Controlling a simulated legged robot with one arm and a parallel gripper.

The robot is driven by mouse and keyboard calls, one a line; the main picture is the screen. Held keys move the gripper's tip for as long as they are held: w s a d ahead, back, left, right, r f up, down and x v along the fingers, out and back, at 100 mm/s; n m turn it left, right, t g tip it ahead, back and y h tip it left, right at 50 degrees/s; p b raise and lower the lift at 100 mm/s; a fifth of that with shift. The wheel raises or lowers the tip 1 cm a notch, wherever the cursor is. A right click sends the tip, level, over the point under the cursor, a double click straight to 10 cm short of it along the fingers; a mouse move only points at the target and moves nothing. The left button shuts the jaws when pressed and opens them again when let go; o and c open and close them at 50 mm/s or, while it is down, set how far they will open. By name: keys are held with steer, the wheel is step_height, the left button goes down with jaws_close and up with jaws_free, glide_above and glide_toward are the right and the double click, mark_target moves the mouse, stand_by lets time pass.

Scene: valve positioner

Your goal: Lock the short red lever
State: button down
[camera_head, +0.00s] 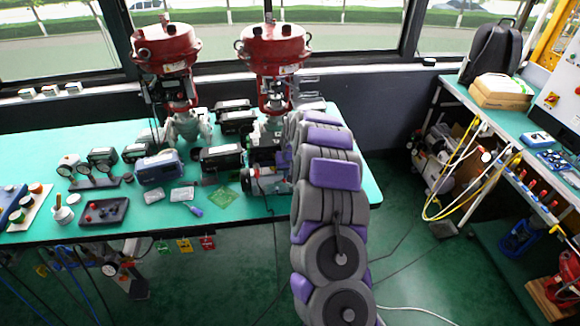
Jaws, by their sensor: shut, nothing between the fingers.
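My grey and purple arm reaches from the bottom of the head view up to the right part of the green table (110,228). My gripper is not clearly visible; the arm's own links hide the area at its far end. A small metallic device with red parts (264,179) sits at the table's front edge, just left of my arm and partly covered by it. I cannot make out a short red lever there for certain. Two red valve actuators (166,48) (273,47) stand upright at the back of the table.
Black and grey positioner boxes (221,157) crowd the table left of my arm. Gauges (86,170) and a black control box (103,212) stand further left. A side bench (515,130) is at the right, with hanging yellow cables. Green floor lies open between the benches.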

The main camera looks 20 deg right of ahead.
steer(key=shift+a+f, duration=0.25)
steer(key=shift+f, duration=0.7)
steer(key=shift+d, duration=0.1)
steer(key=shift+d+f, duration=0.25)
steer(key=shift+r+p, duration=0.15)
steer(key=shift+p, duration=0.2)
steer(key=shift+r+p, duration=0.3)
steer(key=shift+r, duration=0.4)
